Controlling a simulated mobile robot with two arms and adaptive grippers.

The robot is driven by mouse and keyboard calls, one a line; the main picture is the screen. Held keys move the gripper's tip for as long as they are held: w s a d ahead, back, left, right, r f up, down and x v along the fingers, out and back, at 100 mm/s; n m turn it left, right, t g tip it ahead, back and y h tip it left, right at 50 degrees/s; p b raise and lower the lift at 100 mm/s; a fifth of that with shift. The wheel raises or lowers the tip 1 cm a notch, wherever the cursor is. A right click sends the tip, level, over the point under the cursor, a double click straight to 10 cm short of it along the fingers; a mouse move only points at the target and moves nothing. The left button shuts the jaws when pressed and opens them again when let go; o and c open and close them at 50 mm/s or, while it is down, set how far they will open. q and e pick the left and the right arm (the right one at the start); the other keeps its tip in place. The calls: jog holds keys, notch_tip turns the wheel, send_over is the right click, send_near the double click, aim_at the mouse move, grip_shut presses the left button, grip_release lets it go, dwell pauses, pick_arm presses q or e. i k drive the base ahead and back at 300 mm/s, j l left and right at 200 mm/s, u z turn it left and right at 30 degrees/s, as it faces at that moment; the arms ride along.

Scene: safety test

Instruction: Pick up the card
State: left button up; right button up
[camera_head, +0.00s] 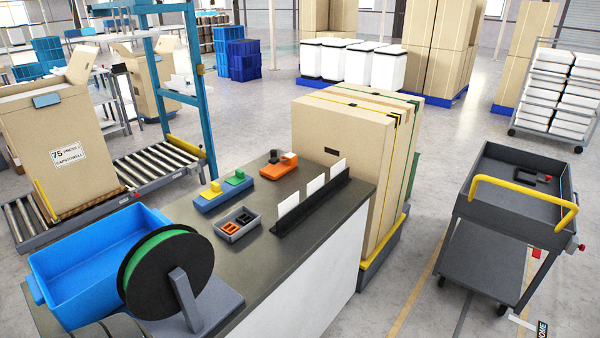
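Several white upright pieces that look like cards stand in a long black slotted holder (300,227) on the dark-topped counter. They are the near card (289,203), the middle card (315,185) and the far card (338,168). They stand apart from each other in a row, with their lower edges hidden in the holder. Neither of my grippers is in view.
A grey tray (227,235) with orange and black parts, a blue block tool (221,196) and an orange tool (279,171) lie left of the holder. A green-filled spool (130,275) and blue bin (85,275) are nearer. Tall cartons (345,140) stand behind. A cart (510,215) is right.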

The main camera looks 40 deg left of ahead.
aim_at(316, 185)
jog(key=i+u, duration=0.4)
jog(key=i+l+u, duration=0.25)
jog(key=i+u, duration=0.2)
jog(key=i+l+u, duration=0.8)
